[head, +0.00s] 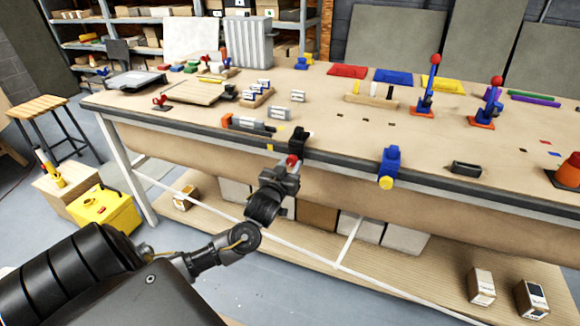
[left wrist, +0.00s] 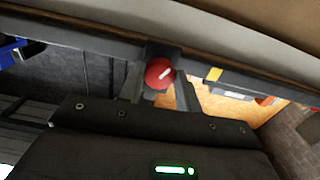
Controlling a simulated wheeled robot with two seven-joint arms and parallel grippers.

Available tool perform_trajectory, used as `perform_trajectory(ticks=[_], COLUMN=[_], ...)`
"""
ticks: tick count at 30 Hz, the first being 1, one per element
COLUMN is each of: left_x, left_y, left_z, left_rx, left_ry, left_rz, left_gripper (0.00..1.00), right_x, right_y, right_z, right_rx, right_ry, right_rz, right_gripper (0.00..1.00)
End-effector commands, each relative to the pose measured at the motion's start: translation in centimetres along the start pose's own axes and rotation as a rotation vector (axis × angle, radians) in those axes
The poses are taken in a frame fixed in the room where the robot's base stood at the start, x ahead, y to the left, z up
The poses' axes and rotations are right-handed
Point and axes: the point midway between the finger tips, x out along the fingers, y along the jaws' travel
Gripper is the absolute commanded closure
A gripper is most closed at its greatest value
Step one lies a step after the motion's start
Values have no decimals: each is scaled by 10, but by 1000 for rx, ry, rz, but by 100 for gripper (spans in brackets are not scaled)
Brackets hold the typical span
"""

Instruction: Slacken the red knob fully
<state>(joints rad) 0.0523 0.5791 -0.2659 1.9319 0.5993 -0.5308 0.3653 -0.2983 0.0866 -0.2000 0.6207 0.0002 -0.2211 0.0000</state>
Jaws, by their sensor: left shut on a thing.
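The red knob (head: 292,160) is at the front edge of the workbench, on a black clamp (head: 303,141) fixed to that edge. In the left wrist view the round red knob (left wrist: 159,73) carries a pale stripe, tilted up to the right. My left gripper (head: 290,168) is at the knob from below the bench edge. In the left wrist view its fingers (left wrist: 160,88) stand on both sides of the knob and are shut on it. My right gripper does not show in either view.
A blue clamp with a yellow knob (head: 387,168) sits on the same edge to the right. A grey and orange tool (head: 248,125) lies on the bench (head: 345,135) near the black clamp. Toggle clamps with red balls (head: 435,60) stand farther right. A yellow box (head: 105,212) is at left.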

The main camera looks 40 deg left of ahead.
Motion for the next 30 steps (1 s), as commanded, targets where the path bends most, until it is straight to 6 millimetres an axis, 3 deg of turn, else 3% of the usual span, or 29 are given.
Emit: perform_trajectory(ticks=[15, 30], left_x=[0, 0], left_y=[0, 0], left_z=[-3, -4], left_rx=[-381, -858], left_ry=[1, 3], left_rz=[-3, -2], left_gripper=[89, 89], right_x=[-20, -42], right_y=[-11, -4], right_z=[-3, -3], right_rx=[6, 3], right_ry=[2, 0], right_rz=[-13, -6], right_gripper=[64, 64])
